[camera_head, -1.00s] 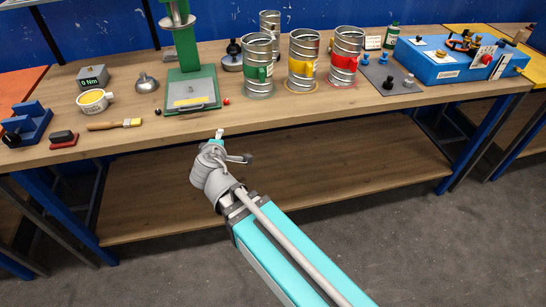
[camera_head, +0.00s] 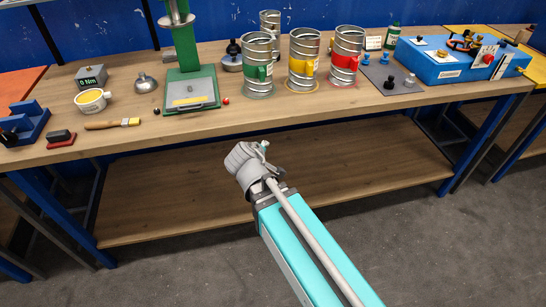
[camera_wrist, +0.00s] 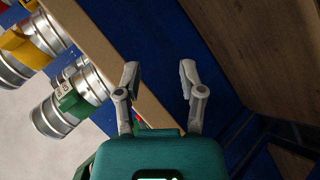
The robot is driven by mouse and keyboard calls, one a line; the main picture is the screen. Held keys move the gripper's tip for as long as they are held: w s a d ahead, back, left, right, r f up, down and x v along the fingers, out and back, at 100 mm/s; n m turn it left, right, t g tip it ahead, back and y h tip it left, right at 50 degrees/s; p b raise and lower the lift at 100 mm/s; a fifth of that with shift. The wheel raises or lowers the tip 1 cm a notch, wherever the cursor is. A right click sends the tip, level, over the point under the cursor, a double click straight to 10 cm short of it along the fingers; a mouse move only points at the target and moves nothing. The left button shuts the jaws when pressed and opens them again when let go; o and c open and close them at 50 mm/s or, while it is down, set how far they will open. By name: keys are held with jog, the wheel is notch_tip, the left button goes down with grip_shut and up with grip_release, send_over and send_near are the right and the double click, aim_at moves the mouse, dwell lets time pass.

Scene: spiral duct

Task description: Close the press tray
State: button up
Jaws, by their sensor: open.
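The green press (camera_head: 186,48) stands at the back left of the bench. Its tray (camera_head: 190,100) is a grey plate with a yellow label and a small dark handle, low at the front of the green base. I cannot tell how far out the tray sits. My gripper (camera_head: 264,147) is in front of the bench edge, to the right of the tray and nearer the camera, apart from it. In the wrist view my gripper (camera_wrist: 158,72) has its two fingers spread with nothing between them. The tray is not clearly seen in the wrist view.
Metal cans with a green (camera_head: 258,72), yellow (camera_head: 303,68) and red band (camera_head: 346,62) stand right of the press. A small red ball (camera_head: 226,100) lies beside the base. A brush (camera_head: 112,124) lies to the left.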

jog(key=shift+m+g, duration=0.7)
jog(key=shift+m, duration=0.1)
jog(key=shift+s+d+f, duration=0.1)
jog(key=shift+d+f, duration=0.45)
jog(key=shift+d, duration=0.35)
jog(key=shift+d+f, duration=0.5)
jog(key=shift+d, duration=0.4)
jog(key=shift+a, duration=0.1)
grip_shut()
jog(key=s+a+r+n+t+y+p, duration=0.1)
jog(key=a+r+n, duration=0.5)
jog(key=a+n, duration=0.8)
jog(key=s+a+r+n+t+y+p, duration=0.1)
jog(key=a+r+n+t+y+p, duration=0.2)
jog(key=a+n, duration=1.2)
jog(key=shift+s+a+r+t+y, duration=0.15)
jog(key=shift+a+r+t+y, duration=0.55)
jog(key=shift+a+r+y, duration=0.6)
jog(key=shift+r, duration=0.1)
